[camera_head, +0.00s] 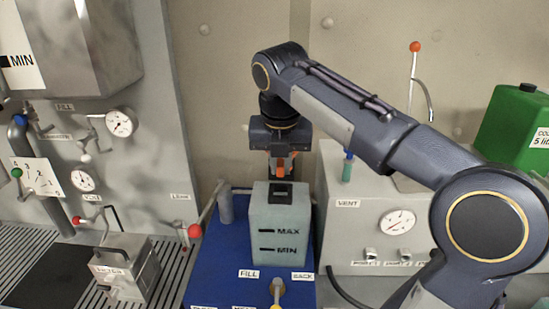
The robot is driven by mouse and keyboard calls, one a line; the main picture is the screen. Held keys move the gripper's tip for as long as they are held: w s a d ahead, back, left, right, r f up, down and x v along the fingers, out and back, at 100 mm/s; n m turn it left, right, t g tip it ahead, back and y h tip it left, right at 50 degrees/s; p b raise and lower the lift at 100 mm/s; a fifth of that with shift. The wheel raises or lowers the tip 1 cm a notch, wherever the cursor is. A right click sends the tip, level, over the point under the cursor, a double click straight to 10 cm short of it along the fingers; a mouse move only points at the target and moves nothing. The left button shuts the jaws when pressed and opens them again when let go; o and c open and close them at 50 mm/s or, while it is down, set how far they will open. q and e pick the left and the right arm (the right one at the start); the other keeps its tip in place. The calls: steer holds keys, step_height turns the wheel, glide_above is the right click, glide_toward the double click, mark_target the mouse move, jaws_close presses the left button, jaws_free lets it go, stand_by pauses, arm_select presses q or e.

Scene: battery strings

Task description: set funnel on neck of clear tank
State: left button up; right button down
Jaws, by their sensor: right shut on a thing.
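My right gripper (281,172) points down just above and behind the neck. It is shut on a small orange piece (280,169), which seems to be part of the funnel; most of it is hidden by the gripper. I cannot tell whether the held piece touches the neck. My left gripper is not in view.
The blue base (221,262) has labels and a yellow-tipped valve in front. A red-knobbed lever (195,230) stands left of the tank. A grey gauge box (355,235) stands close on the right. A green can (513,125) is at far right.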

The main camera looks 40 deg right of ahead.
mark_target(280, 176)
steer(key=shift+w+f, duration=0.1)
steer(key=shift+w, duration=0.05)
steer(key=shift+f+b, duration=0.3)
steer(key=shift+f, duration=0.05)
steer(key=shift+f+b, duration=1.25)
steer(key=shift+f, duration=0.6)
steer(key=shift+p, duration=0.5)
steer(key=shift+f+b, duration=0.75)
steer(key=shift+f, duration=0.4)
steer(key=c, duration=1.3)
jaws_free()
steer(key=shift+c, duration=0.2)
